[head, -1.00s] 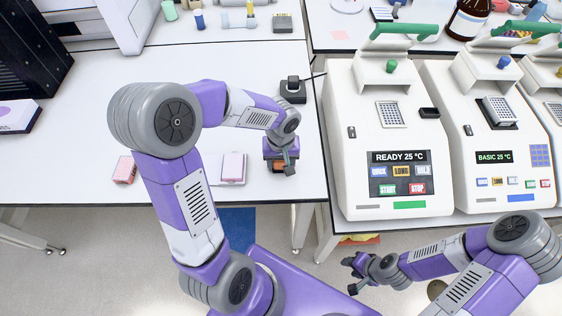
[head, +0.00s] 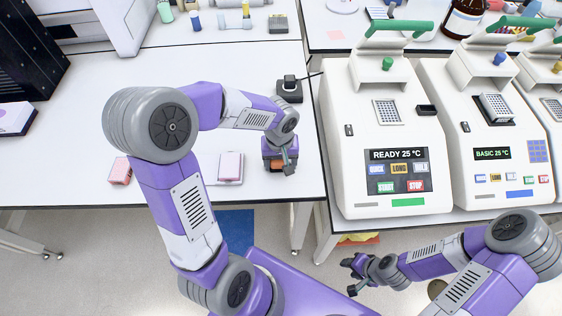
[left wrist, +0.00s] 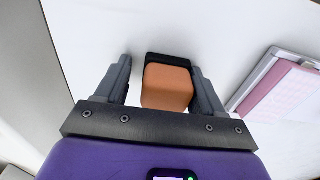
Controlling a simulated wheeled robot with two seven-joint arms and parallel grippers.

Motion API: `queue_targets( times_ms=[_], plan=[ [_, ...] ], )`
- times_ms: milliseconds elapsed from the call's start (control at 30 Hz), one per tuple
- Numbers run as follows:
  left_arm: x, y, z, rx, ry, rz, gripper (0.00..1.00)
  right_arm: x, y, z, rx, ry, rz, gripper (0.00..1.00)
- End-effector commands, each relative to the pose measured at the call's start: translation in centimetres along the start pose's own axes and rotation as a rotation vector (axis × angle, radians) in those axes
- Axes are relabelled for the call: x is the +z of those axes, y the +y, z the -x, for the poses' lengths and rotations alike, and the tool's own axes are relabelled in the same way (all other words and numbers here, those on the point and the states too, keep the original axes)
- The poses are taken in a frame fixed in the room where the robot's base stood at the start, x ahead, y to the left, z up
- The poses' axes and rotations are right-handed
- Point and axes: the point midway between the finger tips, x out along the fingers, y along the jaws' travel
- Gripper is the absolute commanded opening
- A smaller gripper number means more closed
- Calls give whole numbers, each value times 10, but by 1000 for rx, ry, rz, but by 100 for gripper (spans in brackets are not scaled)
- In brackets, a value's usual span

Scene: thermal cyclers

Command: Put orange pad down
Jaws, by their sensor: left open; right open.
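The orange pad (left wrist: 167,86) lies on the white table between the two fingers of my left gripper (left wrist: 162,80), set against a black piece at its far end. The fingers stand apart, with a gap on each side of the pad. In the head view the left gripper (head: 281,160) points down near the table's right edge, and only a sliver of the orange pad (head: 276,167) shows under it. My right gripper (head: 352,270) is open and empty, low in front of the thermal cyclers.
A pink-topped plate (head: 230,167) lies left of the left gripper, and a pink box (head: 120,171) is further left. A black block (head: 289,90) with a cable stands behind. A thermal cycler (head: 385,130) reading READY 25 °C stands to the right.

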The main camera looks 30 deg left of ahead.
Motion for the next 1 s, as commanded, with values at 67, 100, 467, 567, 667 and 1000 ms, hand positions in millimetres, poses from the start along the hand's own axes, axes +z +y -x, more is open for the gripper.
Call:
queue_targets(
  times_ms=[67,100,467,567,667,1000],
  plan=[
    [6,-9,-13,-21,-28,3,78,0,1,-2,0,0,0,43],
    [6,-9,-12,-21,-28,3,78,0,0,-1,0,0,0,43],
    [3,-6,41,-17,-19,3,78,1,-8,21,0,0,0,43],
    [2,-5,66,-15,-18,2,78,1,-10,26,0,0,0,43],
    [2,-4,88,-15,-18,1,78,1,-11,30,0,0,0,43],
    [2,-3,124,-14,-19,0,78,2,-13,36,0,0,0,43]
  ],
)
